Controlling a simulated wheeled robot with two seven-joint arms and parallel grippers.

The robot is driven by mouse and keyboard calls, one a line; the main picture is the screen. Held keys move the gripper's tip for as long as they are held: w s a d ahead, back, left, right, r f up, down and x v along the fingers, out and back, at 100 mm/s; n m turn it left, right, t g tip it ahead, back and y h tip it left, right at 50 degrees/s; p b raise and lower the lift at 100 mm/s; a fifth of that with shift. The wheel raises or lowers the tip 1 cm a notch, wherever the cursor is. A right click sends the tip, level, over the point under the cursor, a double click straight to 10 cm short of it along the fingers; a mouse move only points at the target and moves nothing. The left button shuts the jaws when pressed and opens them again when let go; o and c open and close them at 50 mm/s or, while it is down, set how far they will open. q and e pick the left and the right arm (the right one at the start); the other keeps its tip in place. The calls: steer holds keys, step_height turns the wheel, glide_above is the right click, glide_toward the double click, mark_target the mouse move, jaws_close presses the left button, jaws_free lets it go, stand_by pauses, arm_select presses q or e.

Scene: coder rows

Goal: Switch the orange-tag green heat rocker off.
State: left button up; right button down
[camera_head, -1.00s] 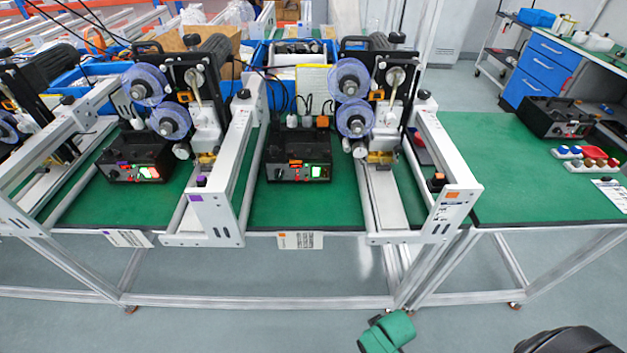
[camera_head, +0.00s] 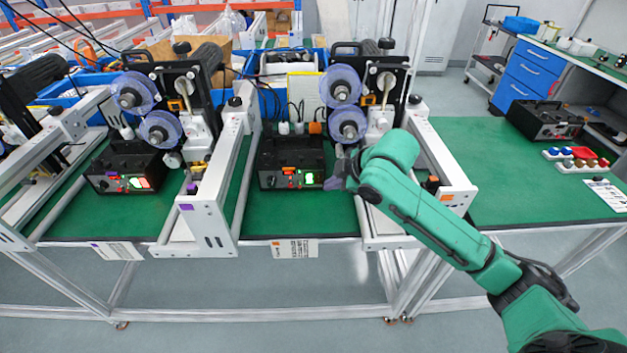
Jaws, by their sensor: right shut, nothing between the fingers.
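My right gripper (camera_head: 334,183) is shut and empty, just right of the green rocker. Its tips are small and dark, and I cannot tell whether they touch the box. My left gripper is not in view.
A purple-tag control box (camera_head: 105,170) with lit rockers stands to the left. White frame rails (camera_head: 232,170) flank the middle box. Purple reels (camera_head: 348,124) hang above, close to my right wrist. Another black box (camera_head: 540,118) and coloured buttons (camera_head: 580,165) are on the right bench.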

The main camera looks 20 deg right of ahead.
mark_target(308, 177)
steer(key=shift+a+f, duration=0.1)
steer(key=p+x, duration=0.1)
steer(key=x, duration=0.8)
steer(key=shift+w, duration=0.15)
steer(key=shift+w+d+p, duration=0.2)
steer(key=shift+w+p, duration=0.1)
steer(key=shift+w, duration=0.8)
steer(key=shift+w+d+p, duration=0.15)
steer(key=shift+w+p, duration=0.15)
steer(key=shift+w, duration=0.75)
steer(key=shift+w+d+r+g+p, duration=0.1)
steer(key=shift+w+r+g+p, duration=0.2)
steer(key=shift+r+p, duration=0.4)
steer(key=shift+f, duration=0.5)
steer(key=shift+w+r+p, duration=0.1)
steer(key=shift+r+p, duration=0.75)
steer(key=shift+p, duration=0.1)
steer(key=shift+f, duration=0.1)
